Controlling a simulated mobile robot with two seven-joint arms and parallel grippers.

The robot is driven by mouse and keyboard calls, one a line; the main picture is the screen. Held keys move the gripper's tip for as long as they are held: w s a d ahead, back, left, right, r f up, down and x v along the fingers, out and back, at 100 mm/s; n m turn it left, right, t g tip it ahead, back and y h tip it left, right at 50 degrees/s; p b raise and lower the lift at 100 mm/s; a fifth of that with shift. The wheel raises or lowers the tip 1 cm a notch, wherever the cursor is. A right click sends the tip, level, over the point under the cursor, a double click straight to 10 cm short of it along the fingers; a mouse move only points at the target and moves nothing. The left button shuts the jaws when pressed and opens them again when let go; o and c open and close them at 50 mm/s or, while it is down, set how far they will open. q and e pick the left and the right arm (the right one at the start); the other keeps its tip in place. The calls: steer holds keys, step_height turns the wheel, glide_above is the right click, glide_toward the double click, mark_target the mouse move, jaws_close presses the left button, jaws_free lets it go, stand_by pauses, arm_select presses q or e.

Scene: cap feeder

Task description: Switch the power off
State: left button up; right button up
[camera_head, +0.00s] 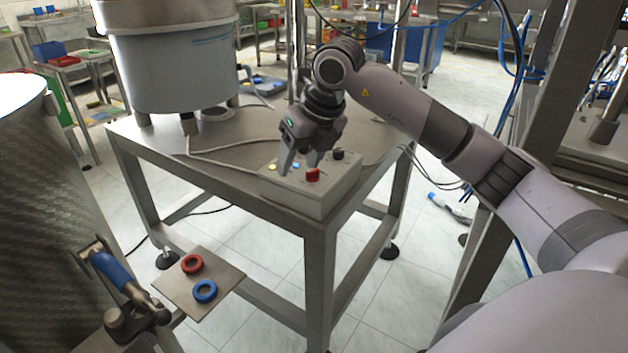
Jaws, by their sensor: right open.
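The control box (318,199) is a grey box at the front right corner of the steel table. On its top are a red switch (313,175), a black knob (338,154), a blue button (296,165) and a yellow button (272,167). My right gripper (297,169) is over the box, pointing down, with its fingers apart and nothing between them. Its fingertips are close to the buttons and left of the red switch; I cannot tell whether they touch. The gripper hides part of the box top. My left gripper is not in view.
The steel table (230,182) carries a large metal feeder bowl (175,65) and a loose cable (215,161). A small plate (225,275) at the lower left holds a red ring (192,264) and a blue ring (204,291). A blue-handled clamp (112,272) is beside it.

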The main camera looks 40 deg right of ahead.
steer(key=m+h, duration=0.1)
steer(key=h, duration=0.1)
glide_toward(314, 178)
steer(key=shift+w+b, duration=0.35)
steer(key=shift+w, duration=0.15)
steer(key=b+x, duration=0.1)
steer(key=x, duration=0.5)
steer(key=shift+w+f, duration=0.15)
steer(key=shift+f, duration=0.05)
steer(key=c, duration=1.1)
